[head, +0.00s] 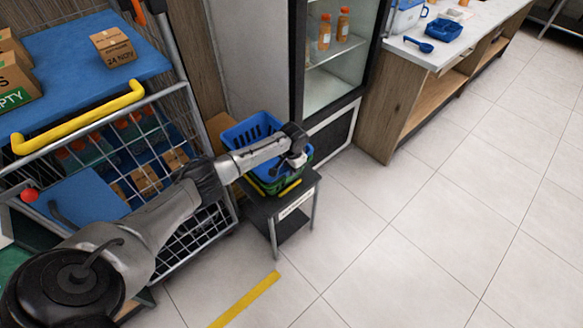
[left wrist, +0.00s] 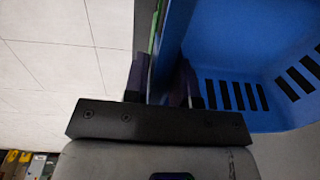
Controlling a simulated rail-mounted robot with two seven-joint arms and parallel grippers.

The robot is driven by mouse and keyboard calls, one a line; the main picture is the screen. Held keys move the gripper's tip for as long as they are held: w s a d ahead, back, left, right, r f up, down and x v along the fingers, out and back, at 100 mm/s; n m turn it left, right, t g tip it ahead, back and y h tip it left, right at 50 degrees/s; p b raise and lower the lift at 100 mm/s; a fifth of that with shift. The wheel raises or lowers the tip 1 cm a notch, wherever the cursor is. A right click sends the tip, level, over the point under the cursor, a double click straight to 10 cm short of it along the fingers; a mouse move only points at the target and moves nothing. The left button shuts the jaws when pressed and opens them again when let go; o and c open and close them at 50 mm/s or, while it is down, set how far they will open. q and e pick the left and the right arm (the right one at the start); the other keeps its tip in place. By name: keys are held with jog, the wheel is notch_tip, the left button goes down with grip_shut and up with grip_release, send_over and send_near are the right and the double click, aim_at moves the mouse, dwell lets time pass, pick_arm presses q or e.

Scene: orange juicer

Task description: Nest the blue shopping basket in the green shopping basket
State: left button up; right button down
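The blue shopping basket (head: 247,130) sits inside the green shopping basket (head: 268,187), on a small dark stand by the fridge. Its rim stands a little above the green one, and my left arm hides part of both. My left gripper (head: 297,160) is at the right side of the baskets. In the left wrist view its fingers (left wrist: 163,82) stand close on both sides of the blue basket's wall (left wrist: 230,50), shut on it. A thin strip of the green basket (left wrist: 154,32) shows just outside that wall. My right gripper is not in view.
The dark stand (head: 299,203) carries the baskets. A wire cart (head: 160,120) with a yellow handle (head: 80,118) stands to the left. The glass-door fridge (head: 335,60) is behind, a counter (head: 445,50) to the right. The tiled floor on the right is clear.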

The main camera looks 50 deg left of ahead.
pick_arm(q)
jog(key=o, duration=0.5)
jog(key=shift+c, duration=0.2)
notch_tip(320, 180, up, 14)
jog(key=p, duration=0.5)
jog(key=shift+d, duration=0.35)
jog(key=shift+f, duration=0.1)
